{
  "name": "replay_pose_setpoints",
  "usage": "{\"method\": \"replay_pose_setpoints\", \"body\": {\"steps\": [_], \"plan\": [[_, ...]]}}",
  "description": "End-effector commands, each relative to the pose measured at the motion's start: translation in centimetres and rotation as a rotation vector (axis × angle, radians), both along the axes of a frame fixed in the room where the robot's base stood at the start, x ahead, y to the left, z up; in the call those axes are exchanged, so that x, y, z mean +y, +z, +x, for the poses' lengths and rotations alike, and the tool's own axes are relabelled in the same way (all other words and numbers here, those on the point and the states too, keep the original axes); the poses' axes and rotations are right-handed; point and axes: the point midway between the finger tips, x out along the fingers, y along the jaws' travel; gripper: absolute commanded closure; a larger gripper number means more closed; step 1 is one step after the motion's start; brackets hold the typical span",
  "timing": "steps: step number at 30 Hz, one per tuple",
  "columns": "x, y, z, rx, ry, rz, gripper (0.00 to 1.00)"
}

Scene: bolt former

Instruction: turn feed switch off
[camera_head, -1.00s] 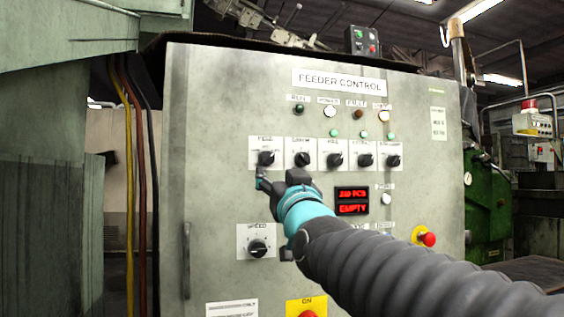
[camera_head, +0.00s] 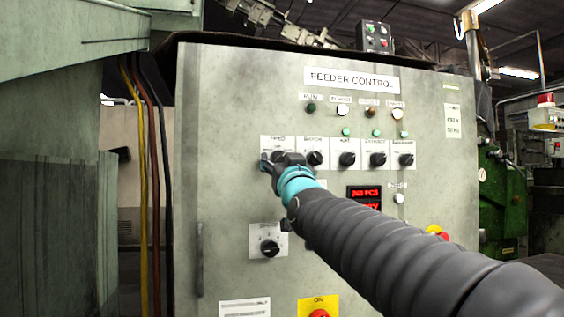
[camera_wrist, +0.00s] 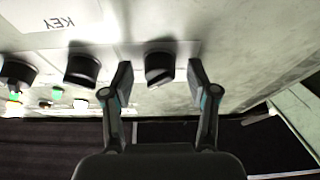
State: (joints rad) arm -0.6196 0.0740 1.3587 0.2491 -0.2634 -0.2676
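The feed switch (camera_head: 278,142) is the leftmost in the row of black rotary switches on white plates, under a small "FEED" label. My gripper (camera_head: 272,163) is at this switch in the head view and hides most of its knob. In the wrist view, which is upside down, the black feed knob (camera_wrist: 160,68) sits between the two fingertips of my gripper (camera_wrist: 161,75). The fingers are open, one on each side, with gaps to the knob. I cannot tell how deep the fingertips reach around it, nor the knob's setting.
The batch switch (camera_head: 314,158) is close to the right, with more switches beyond. The speed knob (camera_head: 269,248) is below. A red display (camera_head: 364,193) and a red stop button on yellow (camera_head: 319,313) are lower. Cables (camera_head: 140,180) hang left of the grey cabinet.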

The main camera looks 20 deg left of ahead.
Motion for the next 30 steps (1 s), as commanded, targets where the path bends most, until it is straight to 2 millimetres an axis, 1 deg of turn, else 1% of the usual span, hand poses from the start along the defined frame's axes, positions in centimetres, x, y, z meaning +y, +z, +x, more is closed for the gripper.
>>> {"method": "replay_pose_setpoints", "body": {"steps": [1,2,3,5,6,7,20,30], "plan": [[-0.01,0.0,0.0,0.0,0.0,0.0,0.53],[-0.01,0.0,0.0,0.0,0.0,0.0,0.61],[-0.01,0.0,0.0,0.0,0.0,0.0,0.71],[-0.01,-0.01,0.0,0.0,0.0,0.0,0.86],[-0.02,-0.01,-0.01,0.0,0.0,0.0,0.96],[-0.02,-0.02,-0.01,0.0,0.0,0.0,1.0],[-0.04,-0.17,0.02,-0.022,-0.001,-0.037,1.0],[-0.17,0.07,0.1,-0.1,-0.001,-0.165,1.0]]}}
